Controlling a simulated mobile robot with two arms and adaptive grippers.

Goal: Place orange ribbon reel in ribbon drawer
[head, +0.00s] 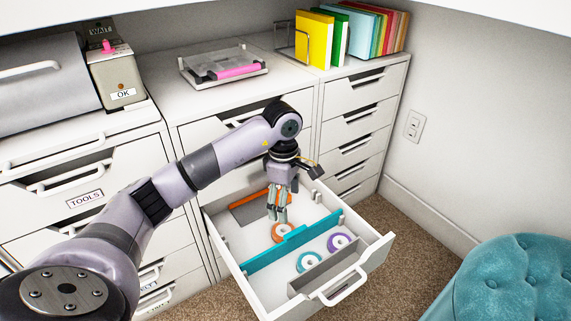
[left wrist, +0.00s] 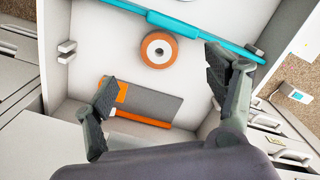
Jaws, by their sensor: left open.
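The orange ribbon reel (head: 284,230) lies flat in the open ribbon drawer (head: 252,284), in the back compartment behind a teal divider (head: 300,238). In the left wrist view the reel (left wrist: 158,50) shows as an orange ring with a white centre, lying beyond and between my fingertips. My left gripper (head: 278,212) points down over the back compartment, open and empty. Its fingers (left wrist: 158,82) are spread wide in the left wrist view, apart from the reel. A teal reel (head: 309,262) and a purple reel (head: 338,242) lie in front of the divider. My right gripper is not in view.
A grey piece with an orange edge (left wrist: 150,108) lies in the back compartment near my fingers. A grey divider (head: 326,270) stands near the drawer front. A teal tufted stool (head: 505,280) is at the right. Carpet is free between drawer and stool.

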